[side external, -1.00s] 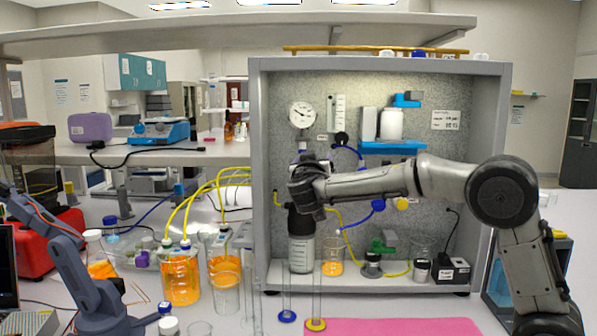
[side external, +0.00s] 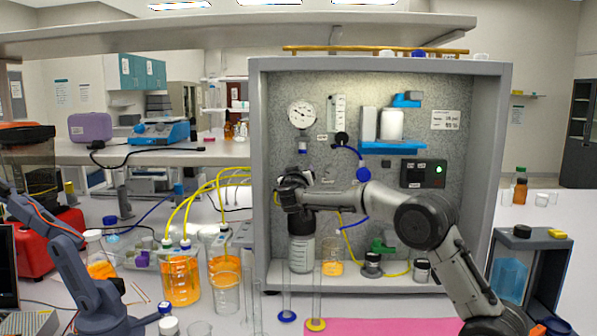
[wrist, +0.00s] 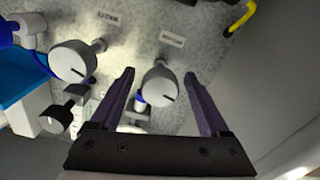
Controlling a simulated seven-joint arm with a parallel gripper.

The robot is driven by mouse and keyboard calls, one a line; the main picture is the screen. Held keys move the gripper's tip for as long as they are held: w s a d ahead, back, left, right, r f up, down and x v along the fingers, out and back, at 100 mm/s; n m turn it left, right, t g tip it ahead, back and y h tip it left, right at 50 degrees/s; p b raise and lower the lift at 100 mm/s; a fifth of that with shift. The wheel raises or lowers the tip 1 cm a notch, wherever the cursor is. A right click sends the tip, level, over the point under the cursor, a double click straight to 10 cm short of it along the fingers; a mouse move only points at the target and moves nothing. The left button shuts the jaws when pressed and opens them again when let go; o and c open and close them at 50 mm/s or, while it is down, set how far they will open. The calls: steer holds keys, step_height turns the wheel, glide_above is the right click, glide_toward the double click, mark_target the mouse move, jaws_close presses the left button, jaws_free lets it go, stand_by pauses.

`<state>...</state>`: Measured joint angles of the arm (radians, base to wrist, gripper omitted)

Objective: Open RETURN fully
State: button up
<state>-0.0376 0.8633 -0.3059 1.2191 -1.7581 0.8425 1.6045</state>
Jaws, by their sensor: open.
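My gripper (side external: 291,190) is at the left part of the rig's back panel, above a bottle with a dark top (side external: 302,252). In the wrist view my gripper (wrist: 160,76) is open, with a grey round knob (wrist: 158,88) between and slightly beyond its two fingers. The knob has a dark pointer line on its face. I cannot tell whether a finger touches it. A small label (wrist: 172,39) sits beside it on the panel, too small and turned to read. A second similar knob (wrist: 73,61) is to its left. I cannot tell which one is RETURN.
A grey cabinet (side external: 504,150) encloses the rig. A pressure gauge (side external: 302,115) is above my gripper. A blue shelf (side external: 393,148) holds a white container (side external: 391,125). A green handle (side external: 383,246) is low on the panel. Tall glass cylinders stand in front.

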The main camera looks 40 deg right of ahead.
steer(key=shift+x, duration=1)
steer(key=shift+c, duration=0.3)
jaws_close()
